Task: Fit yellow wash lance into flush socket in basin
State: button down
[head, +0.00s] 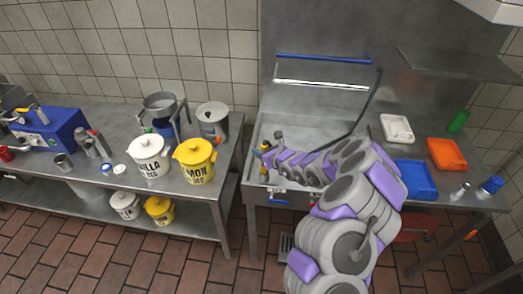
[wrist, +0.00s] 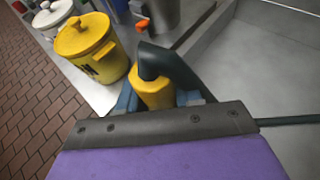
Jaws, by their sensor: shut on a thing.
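The yellow wash lance (wrist: 152,95) sits between the fingers of my gripper (wrist: 160,104) in the wrist view. It has a yellow body with a dark bent piece over it, and my gripper is shut on it. In the head view my gripper (head: 268,158) is at the left part of the steel basin (head: 264,128), with a bit of yellow at its tip. My arm covers much of the basin. I cannot make out the flush socket in either view. An orange tip (wrist: 142,25) shows beyond the lance; I cannot tell what it belongs to.
A yellow bucket (head: 194,165) and a white bucket (head: 148,160) stand on the left counter, close to the basin. A grey pot (head: 212,120) is behind them. White (head: 396,128), orange (head: 446,154) and blue (head: 414,180) trays lie right of the basin. A dark hose (head: 367,105) arches over it.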

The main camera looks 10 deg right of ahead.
jog(key=shift+f+b, duration=0.45)
jog(key=shift+f, duration=0.9)
jog(key=c, duration=0.7)
grip_release()
jog(key=shift+s, duration=0.1)
jog(key=p+v, duration=0.4)
jog(key=v, duration=1.3)
jog(key=shift+d, duration=0.15)
